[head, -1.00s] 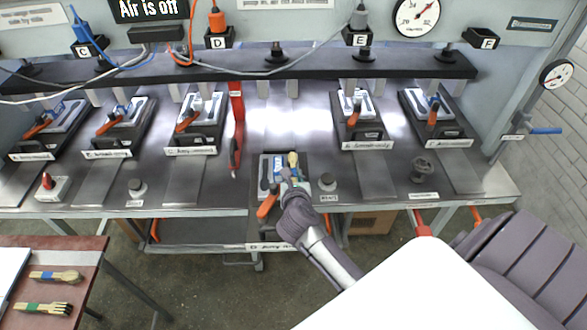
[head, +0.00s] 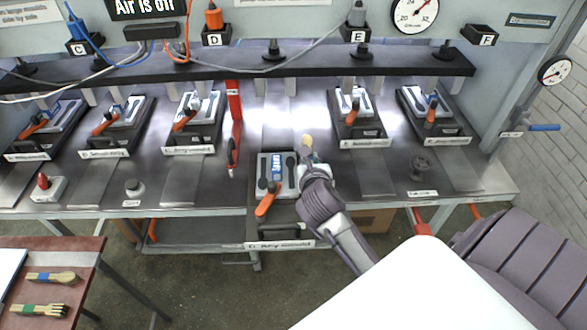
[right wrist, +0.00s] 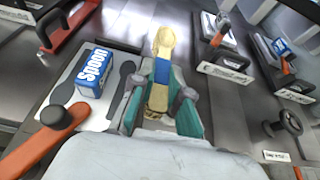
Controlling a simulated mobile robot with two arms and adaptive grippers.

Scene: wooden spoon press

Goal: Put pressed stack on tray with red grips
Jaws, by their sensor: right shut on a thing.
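My right gripper (head: 313,166) is shut on a pale wooden spoon stack (head: 307,141) with a blue band. In the right wrist view the stack (right wrist: 161,45) sticks out between the teal fingers (right wrist: 158,108), bowl end away from me. It is over or beside the right edge of the pulled-out press mould (head: 289,187); I cannot tell its height. The mould has dark spoon-shaped recesses, a blue "Spoon" block (head: 277,166) and an orange handle (head: 267,198). I cannot make out a tray with red grips for certain. My left gripper is not in view.
Several similar press moulds (head: 360,108) line the steel bench. A dark red side table (head: 84,258) at lower left holds a blue-banded bundle (head: 52,277) and a green-banded fork bundle (head: 40,309).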

